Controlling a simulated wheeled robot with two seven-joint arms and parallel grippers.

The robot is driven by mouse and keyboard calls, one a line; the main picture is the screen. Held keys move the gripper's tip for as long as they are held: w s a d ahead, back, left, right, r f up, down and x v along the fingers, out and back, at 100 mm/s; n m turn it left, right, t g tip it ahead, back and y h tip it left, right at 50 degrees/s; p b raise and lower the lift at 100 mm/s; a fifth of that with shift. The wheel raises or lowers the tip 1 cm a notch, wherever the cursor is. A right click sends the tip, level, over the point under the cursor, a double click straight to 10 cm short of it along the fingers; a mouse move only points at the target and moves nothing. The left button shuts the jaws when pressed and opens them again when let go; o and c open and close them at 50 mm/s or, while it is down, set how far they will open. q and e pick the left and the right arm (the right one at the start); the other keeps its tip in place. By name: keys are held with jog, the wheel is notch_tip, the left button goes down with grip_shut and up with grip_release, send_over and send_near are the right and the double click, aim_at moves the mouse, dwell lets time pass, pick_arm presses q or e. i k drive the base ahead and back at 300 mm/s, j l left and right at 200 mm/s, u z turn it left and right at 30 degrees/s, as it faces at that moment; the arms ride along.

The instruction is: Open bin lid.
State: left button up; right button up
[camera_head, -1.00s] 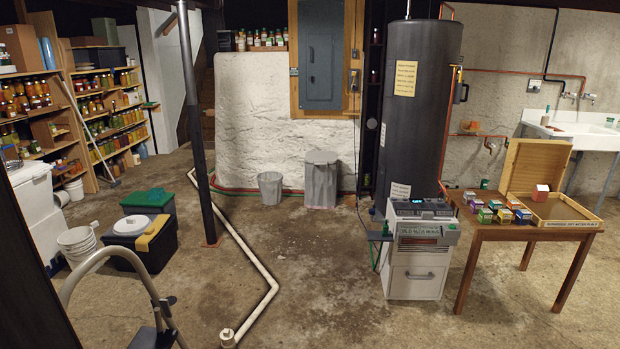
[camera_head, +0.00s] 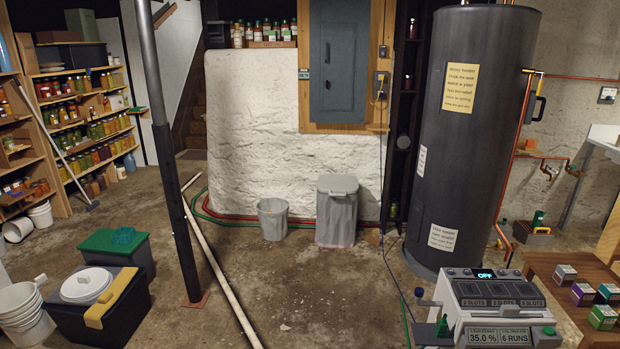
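A grey lidded bin (camera_head: 337,212) stands on the concrete floor against the white wall, a little right of the middle of the camera_head view. Its grey lid (camera_head: 338,184) is on top and looks shut. Neither of my grippers shows in this view.
An open bucket-like bin (camera_head: 272,218) stands left of the lidded bin. A dark tank (camera_head: 465,140) and a white machine (camera_head: 490,310) stand to the right. The floor before the bin is clear.

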aim_at(335, 185)
jog(key=i, duration=3.45)
jog(key=i+l+u, duration=0.15)
jog(key=i, duration=1.35)
jog(key=u, duration=0.05)
